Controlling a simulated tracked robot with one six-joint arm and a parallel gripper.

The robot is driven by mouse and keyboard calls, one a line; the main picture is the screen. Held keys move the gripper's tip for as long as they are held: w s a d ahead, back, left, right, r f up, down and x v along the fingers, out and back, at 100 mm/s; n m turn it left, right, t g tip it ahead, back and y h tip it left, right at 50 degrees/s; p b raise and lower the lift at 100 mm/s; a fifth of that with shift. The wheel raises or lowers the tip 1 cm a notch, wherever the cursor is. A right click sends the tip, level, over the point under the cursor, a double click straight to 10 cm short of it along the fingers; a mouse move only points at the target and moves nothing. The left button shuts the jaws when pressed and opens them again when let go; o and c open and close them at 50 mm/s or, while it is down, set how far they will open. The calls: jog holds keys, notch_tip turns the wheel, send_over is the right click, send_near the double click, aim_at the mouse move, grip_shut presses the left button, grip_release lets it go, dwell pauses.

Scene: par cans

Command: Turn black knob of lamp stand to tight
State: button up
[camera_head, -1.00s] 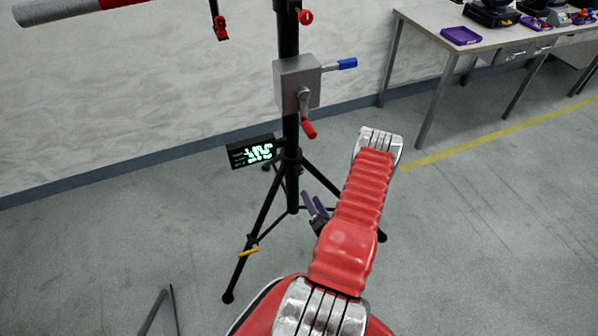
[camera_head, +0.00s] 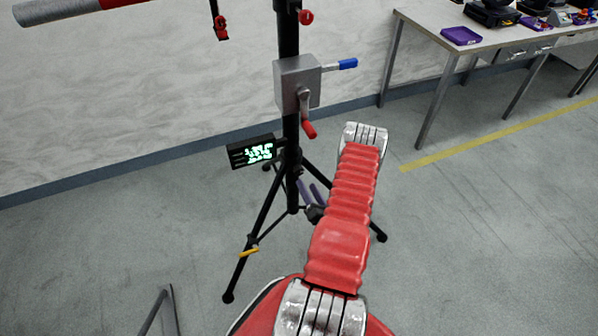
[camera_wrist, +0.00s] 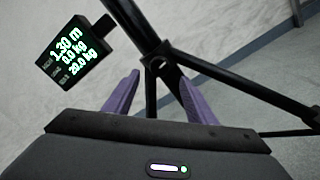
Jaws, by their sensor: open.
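The lamp stand (camera_head: 289,130) is a black pole on tripod legs, upright ahead of me in the head view. In the wrist view, its pole (camera_wrist: 135,22) comes down to a dark joint (camera_wrist: 166,50) where the legs spread. A small dark round part shows at this joint; I cannot tell for sure whether it is the black knob. My gripper (camera_wrist: 158,77) has two purple fingers, open and empty, with tips just short of the joint in the picture. In the head view my gripper (camera_head: 307,185) is beside the lower pole, partly hidden by my red arm.
A black display (camera_wrist: 71,60) on the stand reads 1.30 m. A grey box (camera_head: 297,84) with blue and red handles sits higher on the pole. A table (camera_head: 420,24) stands at the back right.

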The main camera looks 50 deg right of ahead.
aim_at(300, 173)
jog(key=x, duration=0.9)
jog(key=shift+w+d, duration=0.1)
jog(key=shift+w, duration=0.1)
jog(key=c, duration=1)
